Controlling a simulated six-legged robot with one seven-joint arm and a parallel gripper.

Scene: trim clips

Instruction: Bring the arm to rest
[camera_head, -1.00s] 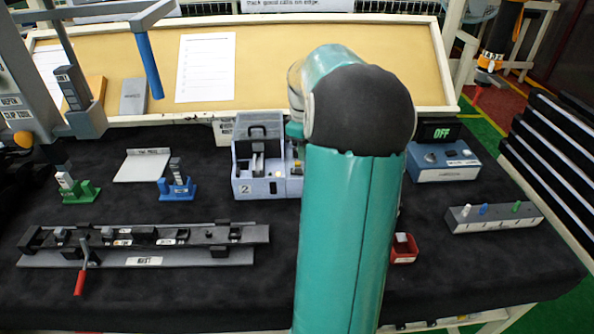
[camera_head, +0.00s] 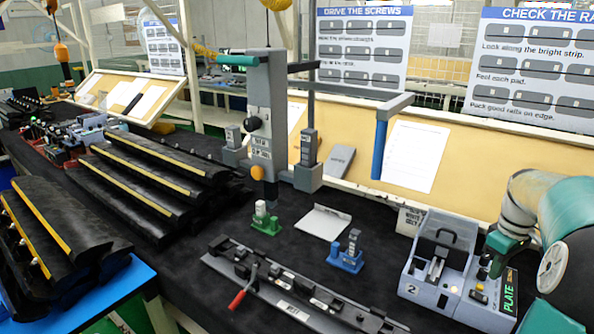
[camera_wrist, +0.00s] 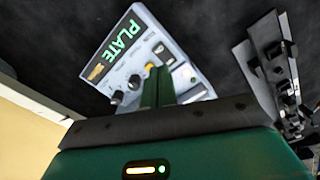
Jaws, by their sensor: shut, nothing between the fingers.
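My arm (camera_head: 555,225) is folded at the right edge of the head view, partly cut off by the frame. My gripper (camera_wrist: 158,84) shows in the wrist view with its green fingers together and nothing between them. It points over the grey-blue box with the lit PLATE display (camera_wrist: 122,38), whose knobs and yellow button lie by the fingertips. I cannot tell the gap between fingers and box.
A rail fixture (camera_head: 300,292) with a red-handled lever lies left of the box. Black stepped racks (camera_head: 165,175) fill the left side. Dark mat is clear between.

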